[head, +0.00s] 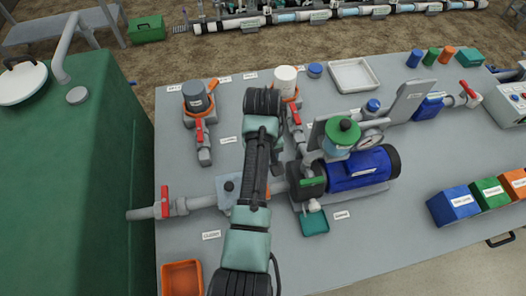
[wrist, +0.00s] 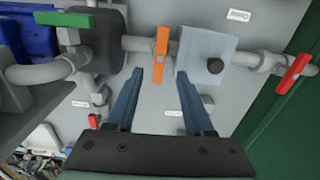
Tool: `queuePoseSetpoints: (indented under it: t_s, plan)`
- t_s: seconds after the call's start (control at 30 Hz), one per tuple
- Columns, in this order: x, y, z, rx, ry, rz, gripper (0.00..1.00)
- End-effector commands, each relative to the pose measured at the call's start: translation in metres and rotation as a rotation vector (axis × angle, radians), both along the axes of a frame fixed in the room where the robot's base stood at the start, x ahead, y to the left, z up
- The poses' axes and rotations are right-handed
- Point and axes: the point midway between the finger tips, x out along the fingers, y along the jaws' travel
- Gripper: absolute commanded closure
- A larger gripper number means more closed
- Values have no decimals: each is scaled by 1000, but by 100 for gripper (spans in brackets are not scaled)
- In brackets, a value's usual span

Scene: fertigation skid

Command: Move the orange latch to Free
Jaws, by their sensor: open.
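The orange latch (wrist: 161,54) is a flat bar standing upright in the wrist view, across the grey pipe at the left edge of a pale blue-grey block (wrist: 205,50) with a black knob. My gripper (wrist: 171,74) is open and empty, its two blue-grey fingers pointing at the latch area. In the head view my arm covers most of the latch and the gripper; the block (head: 226,186) shows in part. No readable Free mark shows.
A red-handled valve (wrist: 294,73) sits right of the block. A dark pump body with a green lever (wrist: 68,17) stands to the left, beside the blue motor (head: 360,168). A green tank (head: 60,180) borders the left.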

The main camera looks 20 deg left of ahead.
Motion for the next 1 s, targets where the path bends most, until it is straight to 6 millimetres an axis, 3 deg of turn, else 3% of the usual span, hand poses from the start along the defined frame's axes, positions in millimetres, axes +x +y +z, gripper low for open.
queuePoseSetpoints:
  t_s: [0.2,0.4,1.0]
  plan:
    - [1,0,44,2,-5,-1,48]
    - [1,0,65,1,-3,-1,48]
    - [0,0,68,0,0,0,48]
